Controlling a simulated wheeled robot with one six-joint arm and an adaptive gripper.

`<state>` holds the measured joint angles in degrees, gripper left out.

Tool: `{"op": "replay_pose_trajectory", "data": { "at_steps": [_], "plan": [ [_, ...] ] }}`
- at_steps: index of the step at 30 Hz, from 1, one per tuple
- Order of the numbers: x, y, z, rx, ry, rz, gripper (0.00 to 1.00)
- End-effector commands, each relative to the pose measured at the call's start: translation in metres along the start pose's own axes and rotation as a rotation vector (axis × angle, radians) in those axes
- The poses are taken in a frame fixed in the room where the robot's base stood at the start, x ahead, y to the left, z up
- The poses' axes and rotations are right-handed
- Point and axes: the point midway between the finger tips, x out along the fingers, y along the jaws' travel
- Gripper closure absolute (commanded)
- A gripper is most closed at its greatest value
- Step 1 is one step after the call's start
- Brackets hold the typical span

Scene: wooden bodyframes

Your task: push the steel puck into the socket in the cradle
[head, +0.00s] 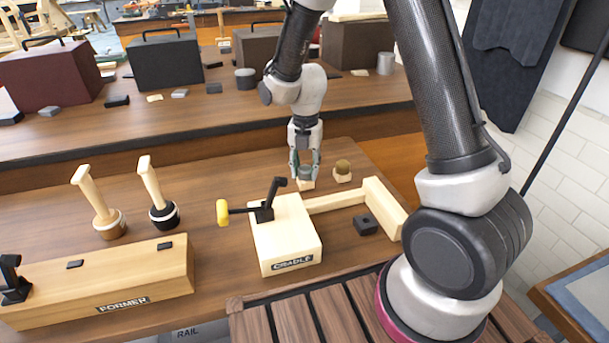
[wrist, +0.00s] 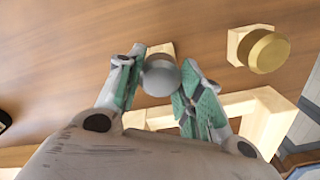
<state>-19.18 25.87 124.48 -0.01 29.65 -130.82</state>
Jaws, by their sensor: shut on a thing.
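My gripper (head: 305,174) is shut on the steel puck (wrist: 160,76), a grey round piece between the two fingers in the wrist view. In the head view the puck is mostly covered by the fingers. A small pale wooden block (head: 306,186) lies directly below the puck; I cannot tell whether they touch. The cradle (head: 287,240) is a pale wooden block with a label on its front, nearer than the gripper and slightly left. I cannot make out the socket.
A brass puck (wrist: 268,51) sits on a wooden block right of my gripper. A wooden rail and end block (head: 385,208) run right from the cradle, with a dark block (head: 366,224) beside them. The labelled former (head: 110,280) and two wooden-handled tools (head: 100,205) stand left.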

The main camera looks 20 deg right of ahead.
Motion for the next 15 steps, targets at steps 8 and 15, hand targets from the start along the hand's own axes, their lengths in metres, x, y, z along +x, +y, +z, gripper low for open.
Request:
{"op": "replay_pose_trajectory", "data": {
  "at_steps": [8,15],
  "plan": [
    [-0.0044,0.0003,0.0003,0.000,-0.001,0.001,0.92],
    [-0.0083,0.0003,0.0003,0.000,-0.001,0.001,0.92]
  ]
}}
